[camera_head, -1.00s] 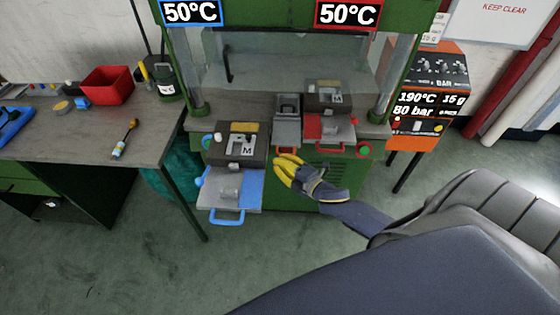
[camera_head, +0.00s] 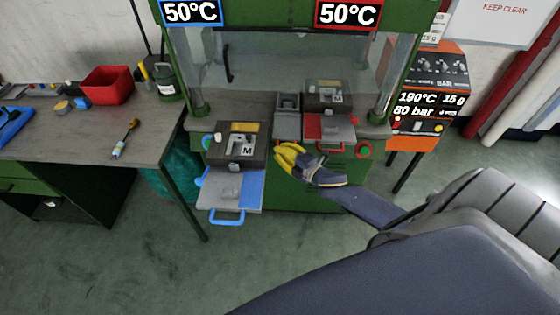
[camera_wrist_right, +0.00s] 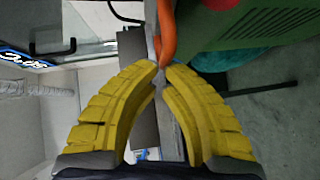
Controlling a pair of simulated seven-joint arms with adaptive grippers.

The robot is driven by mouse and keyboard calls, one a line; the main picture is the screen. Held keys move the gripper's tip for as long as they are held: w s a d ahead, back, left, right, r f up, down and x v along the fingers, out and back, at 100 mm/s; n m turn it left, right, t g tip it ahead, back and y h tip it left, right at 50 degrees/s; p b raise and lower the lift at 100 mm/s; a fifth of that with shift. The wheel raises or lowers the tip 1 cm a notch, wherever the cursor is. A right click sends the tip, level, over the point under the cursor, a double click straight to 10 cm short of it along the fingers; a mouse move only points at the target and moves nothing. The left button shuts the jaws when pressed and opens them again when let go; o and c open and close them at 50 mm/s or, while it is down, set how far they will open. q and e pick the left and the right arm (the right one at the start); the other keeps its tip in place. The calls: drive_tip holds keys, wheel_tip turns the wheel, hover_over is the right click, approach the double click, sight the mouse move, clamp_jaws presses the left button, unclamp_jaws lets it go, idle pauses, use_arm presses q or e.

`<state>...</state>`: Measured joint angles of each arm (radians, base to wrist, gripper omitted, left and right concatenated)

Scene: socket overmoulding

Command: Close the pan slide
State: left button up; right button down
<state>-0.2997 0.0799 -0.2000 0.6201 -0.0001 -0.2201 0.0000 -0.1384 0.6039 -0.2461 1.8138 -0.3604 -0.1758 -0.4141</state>
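The pan slide (camera_head: 288,130) is the narrow grey slide in the middle of the green press, with a small grey pan (camera_head: 287,103) on it. My right gripper (camera_head: 277,151) is at its front end and hides its handle in the head view. In the right wrist view, an orange handle (camera_wrist_right: 165,35) runs down to the fingertips of this gripper (camera_wrist_right: 161,68). The yellow fingers are together at the tips and look shut on that handle, though the contact is partly hidden. My left gripper is not in view.
Left of the pan slide, a grey slide with a blue handle (camera_head: 228,217) sticks out under a dark mould (camera_head: 241,145). To the right is a red-handled slide (camera_head: 328,130) with another mould (camera_head: 328,95). A workbench (camera_head: 60,142) stands at the left.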

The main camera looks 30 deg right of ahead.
drive_tip(key=shift+w, duration=0.1)
drive_tip(key=shift+a+v, duration=0.35)
drive_tip(key=shift+v, duration=6.4)
drive_tip(key=d+x, duration=0.2)
drive_tip(key=x, duration=1)
drive_tip(key=shift+w+d, duration=0.5)
drive_tip(key=shift+w, duration=0.05)
drive_tip(key=shift+f, duration=0.1)
